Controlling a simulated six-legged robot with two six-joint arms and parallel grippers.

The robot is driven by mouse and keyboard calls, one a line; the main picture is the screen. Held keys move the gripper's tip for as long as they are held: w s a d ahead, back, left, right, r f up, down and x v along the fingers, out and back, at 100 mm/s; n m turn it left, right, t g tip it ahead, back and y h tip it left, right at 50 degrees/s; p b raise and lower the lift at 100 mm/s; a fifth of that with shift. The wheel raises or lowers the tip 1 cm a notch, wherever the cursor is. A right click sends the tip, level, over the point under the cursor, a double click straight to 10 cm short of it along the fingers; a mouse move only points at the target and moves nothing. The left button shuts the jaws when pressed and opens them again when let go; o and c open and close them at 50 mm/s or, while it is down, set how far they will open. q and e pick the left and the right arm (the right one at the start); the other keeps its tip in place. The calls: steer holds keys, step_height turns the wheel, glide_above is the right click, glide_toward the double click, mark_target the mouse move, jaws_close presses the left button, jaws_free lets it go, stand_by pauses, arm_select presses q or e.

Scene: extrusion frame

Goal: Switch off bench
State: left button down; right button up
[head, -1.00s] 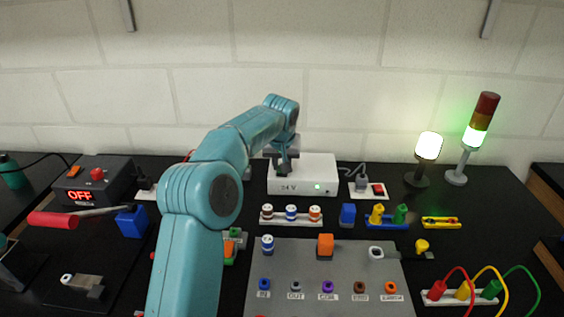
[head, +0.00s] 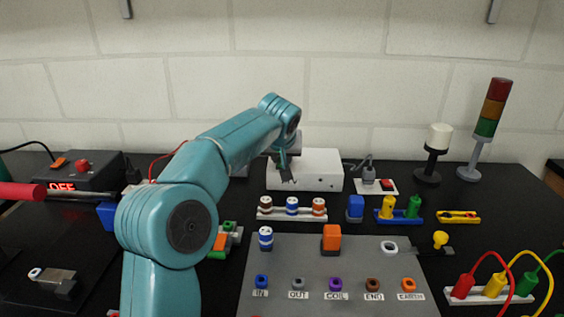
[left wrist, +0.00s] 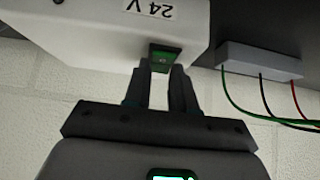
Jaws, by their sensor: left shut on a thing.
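The white 24 V supply box (head: 322,167) stands at the back of the black bench, in the middle of the head view. In the left wrist view the box (left wrist: 100,30) shows its 24 V label and a green rocker switch (left wrist: 166,57). My left gripper (head: 287,178) is at the front of the box, and its fingers (left wrist: 165,70) are shut on the green switch. The arm and gripper hide the switch in the head view. The signal tower (head: 489,110) and the white lamp (head: 438,140) are dark. My right gripper is not in view.
A black box with a red OFF display (head: 62,186) stands at left, with a red handle (head: 20,192) in front. A grey panel (head: 300,250) with labelled sockets fills the front middle. A red-switch socket block (head: 377,187) stands right of the supply.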

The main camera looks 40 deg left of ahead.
arm_select(q)
steer(key=shift+a+r, duration=0.1)
steer(key=shift+r, duration=0.05)
steer(key=c, duration=0.9)
jaws_free()
steer(key=shift+w, duration=0.1)
steer(key=p+v, duration=0.1)
steer(key=v, duration=1.5)
